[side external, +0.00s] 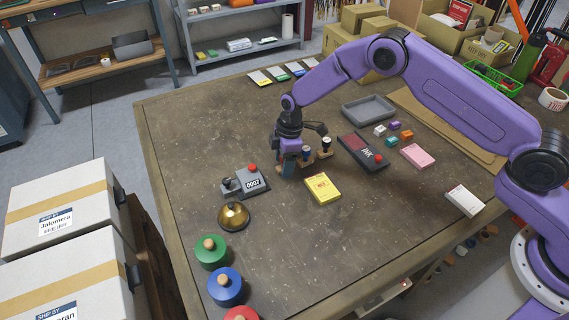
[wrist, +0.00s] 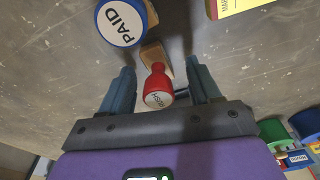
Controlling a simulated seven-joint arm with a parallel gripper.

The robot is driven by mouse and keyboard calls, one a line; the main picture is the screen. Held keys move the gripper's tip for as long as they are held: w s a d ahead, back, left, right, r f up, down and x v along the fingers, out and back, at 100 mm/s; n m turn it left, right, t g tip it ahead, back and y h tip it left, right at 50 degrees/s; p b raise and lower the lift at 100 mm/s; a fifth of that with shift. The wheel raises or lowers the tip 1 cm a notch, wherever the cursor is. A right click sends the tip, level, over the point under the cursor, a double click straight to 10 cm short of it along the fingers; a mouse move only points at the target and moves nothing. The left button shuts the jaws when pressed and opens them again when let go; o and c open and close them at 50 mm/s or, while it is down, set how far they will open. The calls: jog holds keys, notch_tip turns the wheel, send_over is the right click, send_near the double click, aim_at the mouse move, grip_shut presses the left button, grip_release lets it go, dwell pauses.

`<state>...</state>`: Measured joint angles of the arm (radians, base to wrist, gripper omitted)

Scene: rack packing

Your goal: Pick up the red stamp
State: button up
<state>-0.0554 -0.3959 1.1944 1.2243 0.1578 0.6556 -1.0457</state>
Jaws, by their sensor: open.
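The red stamp (wrist: 158,86), with a pale lettered top, stands between my gripper's two fingers in the wrist view. My gripper (wrist: 160,66) is open, one finger on each side of the stamp, with visible gaps. A blue-topped stamp marked PAID (wrist: 121,22) is just beyond the red one in the wrist view.
Close by are a yellow pad (side external: 323,189), a numbering device (side external: 249,182), a brass bell (side external: 234,216) and a black ink box (side external: 362,153). Colored knobbed discs, including a green one (side external: 212,253), line the near left edge.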

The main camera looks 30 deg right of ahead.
jog(key=shift+f, duration=0.2)
grip_shut()
jog(key=shift+r, duration=0.1)
